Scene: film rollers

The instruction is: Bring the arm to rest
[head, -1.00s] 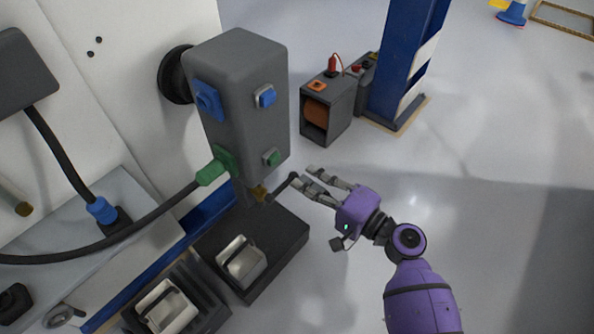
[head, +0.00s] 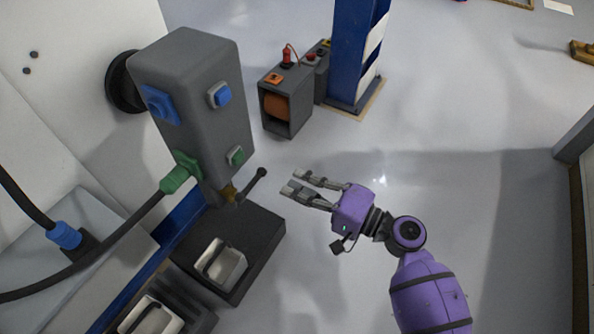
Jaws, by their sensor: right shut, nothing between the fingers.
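My right gripper (head: 290,182), on its purple arm, is in the middle of the head view. A gap of floor shows between the fingertips and the knob. My left gripper is not in view.
A black base (head: 262,250) with a metal tray (head: 221,264) sits below the machine head. A green plug (head: 180,172) with a black cable joins the machine. A grey reel box (head: 287,104) stands by a blue post (head: 352,55). The floor right of my arm is clear.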

